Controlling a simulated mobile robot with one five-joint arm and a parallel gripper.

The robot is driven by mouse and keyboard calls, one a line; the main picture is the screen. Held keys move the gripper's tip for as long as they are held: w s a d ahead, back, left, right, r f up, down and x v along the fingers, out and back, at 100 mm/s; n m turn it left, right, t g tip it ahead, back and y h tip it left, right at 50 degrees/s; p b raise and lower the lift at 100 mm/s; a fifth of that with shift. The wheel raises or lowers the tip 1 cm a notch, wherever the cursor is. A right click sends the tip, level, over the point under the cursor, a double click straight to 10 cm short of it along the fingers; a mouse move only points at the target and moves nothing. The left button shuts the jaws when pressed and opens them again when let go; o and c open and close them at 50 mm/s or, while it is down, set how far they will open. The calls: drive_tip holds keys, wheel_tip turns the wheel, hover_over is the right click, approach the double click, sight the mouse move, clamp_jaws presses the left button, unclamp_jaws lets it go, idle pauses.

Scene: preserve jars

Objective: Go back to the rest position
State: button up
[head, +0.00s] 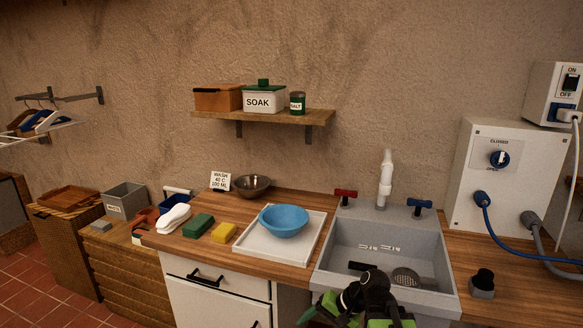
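My gripper (368,300), with black and green parts, shows at the bottom edge of the head view, in front of the grey sink (335,262). Its lower part is cut off by the frame, and its fingertips cannot be made out. I cannot tell whether it is open or shut, or whether it holds anything.
Around the sink are a white tap (385,180), red (346,193) and blue (420,203) handles. Left on the counter, a blue bowl (284,221) sits on a white tray (258,246), beside yellow (223,233) and green (198,225) sponges. A wall box (508,175) stands right.

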drive_tip(key=s+d+f+n+g+h, duration=0.1)
drive_tip(key=s+d+f+n+h, duration=0.2)
drive_tip(key=d+f+h, duration=0.55)
wheel_tip(320, 180, up, 16)
drive_tip(key=d+y+p, duration=0.1)
drive_tip(key=p, duration=1.2)
drive_tip(key=shift+s+d+f+g, duration=0.15)
drive_tip(key=shift+d+f+g, duration=0.05)
drive_tip(key=shift+f+g, duration=0.1)
drive_tip(key=shift+y, duration=0.25)
